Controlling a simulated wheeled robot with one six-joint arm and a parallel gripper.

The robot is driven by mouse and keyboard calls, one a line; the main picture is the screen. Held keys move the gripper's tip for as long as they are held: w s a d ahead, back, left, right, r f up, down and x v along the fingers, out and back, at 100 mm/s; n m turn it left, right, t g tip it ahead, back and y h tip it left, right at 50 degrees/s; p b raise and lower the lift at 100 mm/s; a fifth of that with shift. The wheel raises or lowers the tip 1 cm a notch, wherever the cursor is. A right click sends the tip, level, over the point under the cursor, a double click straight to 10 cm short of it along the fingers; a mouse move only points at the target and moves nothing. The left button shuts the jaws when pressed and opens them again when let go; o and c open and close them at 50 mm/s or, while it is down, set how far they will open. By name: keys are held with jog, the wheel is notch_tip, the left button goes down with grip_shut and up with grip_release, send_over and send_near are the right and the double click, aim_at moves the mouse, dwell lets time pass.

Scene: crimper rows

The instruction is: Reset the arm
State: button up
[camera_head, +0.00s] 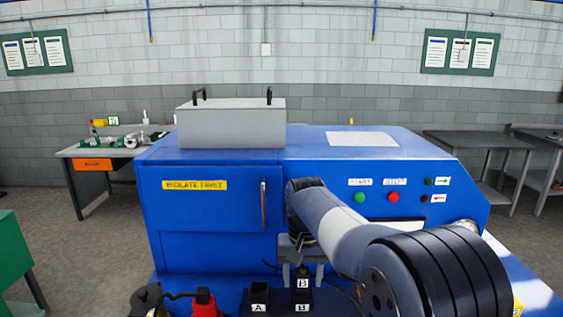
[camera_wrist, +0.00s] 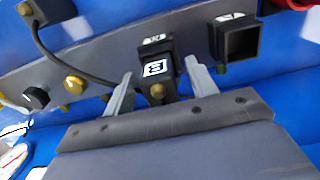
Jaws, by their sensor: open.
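My gripper (camera_head: 303,265) is low in front of the blue machine in the head view, partly hidden by my own arm. In the wrist view its two grey fingers (camera_wrist: 162,82) stand apart. A black block with a white B label (camera_wrist: 155,68) shows in the gap between the fingertips; I cannot tell whether they touch it. The B block also shows in the head view (camera_head: 302,283), just below the fingers, in a holder marked B.
The blue machine (camera_head: 215,225) fills the middle, with a green START button (camera_head: 359,197) and a red button (camera_head: 393,197). An empty black socket (camera_wrist: 241,41) is beside the B block. A red connector (camera_head: 205,304) with a cable stands left of the A socket (camera_head: 259,294).

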notch_tip(320, 180, up, 10)
notch_tip(320, 180, down, 10)
jog(key=shift+f, duration=0.2)
notch_tip(320, 180, up, 3)
jog(key=shift+w+r+p, duration=0.1)
jog(key=shift+p, duration=1.05)
jog(key=shift+f+b, duration=0.5)
jog(key=shift+b, duration=0.9)
notch_tip(320, 180, up, 5)
jog(key=p, duration=0.3)
jog(key=shift+r+p, duration=0.15)
jog(key=shift+p, duration=0.15)
jog(key=shift+a, duration=0.1)
